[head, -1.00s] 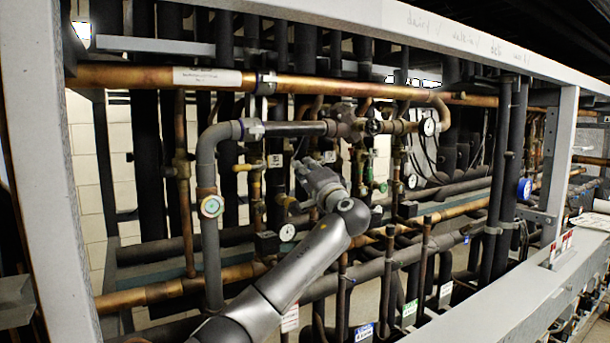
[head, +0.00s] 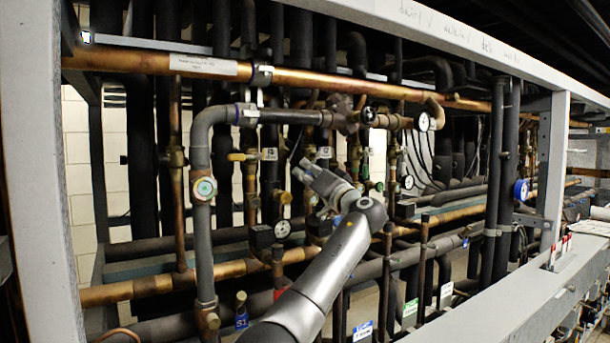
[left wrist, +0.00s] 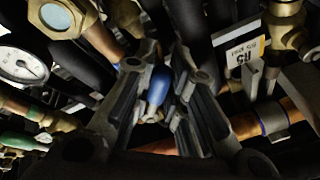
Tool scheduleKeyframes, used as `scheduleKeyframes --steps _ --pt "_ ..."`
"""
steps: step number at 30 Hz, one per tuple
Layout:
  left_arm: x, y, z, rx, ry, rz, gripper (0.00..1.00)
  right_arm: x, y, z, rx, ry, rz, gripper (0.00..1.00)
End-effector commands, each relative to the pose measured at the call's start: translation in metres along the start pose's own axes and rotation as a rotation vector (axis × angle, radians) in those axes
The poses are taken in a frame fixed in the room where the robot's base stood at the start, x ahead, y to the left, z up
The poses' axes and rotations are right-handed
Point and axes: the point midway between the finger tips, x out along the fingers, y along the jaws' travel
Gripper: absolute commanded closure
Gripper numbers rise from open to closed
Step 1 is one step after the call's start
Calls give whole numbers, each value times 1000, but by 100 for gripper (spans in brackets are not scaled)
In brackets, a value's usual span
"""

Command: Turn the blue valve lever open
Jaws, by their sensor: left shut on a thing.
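The blue valve lever (left wrist: 158,90) shows in the left wrist view as a short blue handle between the two dark fingers of my left gripper (left wrist: 165,72). The fingers are shut on it, one on each side. In the head view my left gripper (head: 312,172) reaches in among the pipes near the middle of the rack, pointing up and left. There I cannot make out the lever, which seems hidden by the gripper and pipes. The valve body is mostly hidden too. My right gripper is in neither view.
A thick copper pipe (head: 330,88) runs across the rack above the gripper. A dial gauge (head: 282,228) sits just left of my wrist. In the left wrist view, a white gauge (left wrist: 22,66), a brass sight-glass fitting (left wrist: 58,16) and a hanging tag (left wrist: 240,52) crowd close by.

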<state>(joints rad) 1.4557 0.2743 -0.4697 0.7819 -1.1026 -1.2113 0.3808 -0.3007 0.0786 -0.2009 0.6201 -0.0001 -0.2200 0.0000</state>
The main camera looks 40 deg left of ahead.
Motion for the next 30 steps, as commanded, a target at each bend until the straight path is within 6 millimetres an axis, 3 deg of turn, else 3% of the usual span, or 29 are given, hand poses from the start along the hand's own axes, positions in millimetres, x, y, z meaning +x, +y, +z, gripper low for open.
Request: scheduleKeyframes --steps 14,15,19,30 --pt "-1 3 1 -13 -6 -1 100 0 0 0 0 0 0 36" --pt "-1 3 1 -13 -6 -1 83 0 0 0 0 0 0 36" --pt "-1 2 1 -13 -5 -1 66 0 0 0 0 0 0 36" --pt "-2 1 0 -14 -4 -3 64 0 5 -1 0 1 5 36"
